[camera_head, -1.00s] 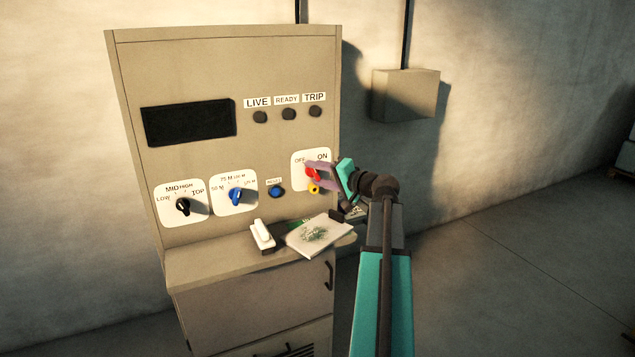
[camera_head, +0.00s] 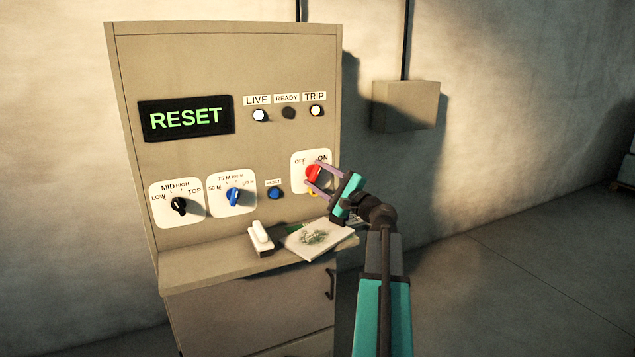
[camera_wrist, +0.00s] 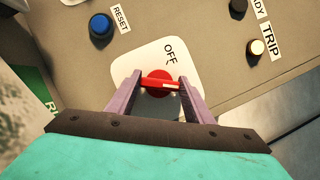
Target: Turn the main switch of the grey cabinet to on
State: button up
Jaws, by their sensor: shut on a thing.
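The grey cabinet (camera_head: 190,60) stands against the wall, its front panel facing me. Its main switch (camera_head: 314,174) is a red knob on a white plate (camera_head: 298,158) marked OFF and ON. My gripper (camera_head: 316,182) is shut on the red knob. In the wrist view the two purple fingers (camera_wrist: 156,92) close on the sides of the red knob (camera_wrist: 157,80), whose pale mark shows on its right part. There OFF is readable above the knob and ON is not seen. The display (camera_head: 187,118) reads RESET in green. The LIVE lamp (camera_head: 260,116) and TRIP lamp (camera_head: 316,111) are lit white; the READY lamp (camera_head: 289,113) is dark.
A black knob (camera_head: 180,206), a blue knob (camera_head: 234,197) and a blue RESET button (camera_head: 275,193) sit left of the switch. A wall box (camera_head: 405,106) is at right.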

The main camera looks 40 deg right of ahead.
jog(key=shift+m+t+h+b, duration=0.45)
jog(key=shift+m+h, duration=0.15)
jog(key=shift+m, duration=1)
jog(key=o, duration=1)
jog(key=shift+o, duration=0.2)
jog(key=b+v, duration=0.2)
jog(key=v, duration=1.2)
jog(key=shift+a, duration=0.1)
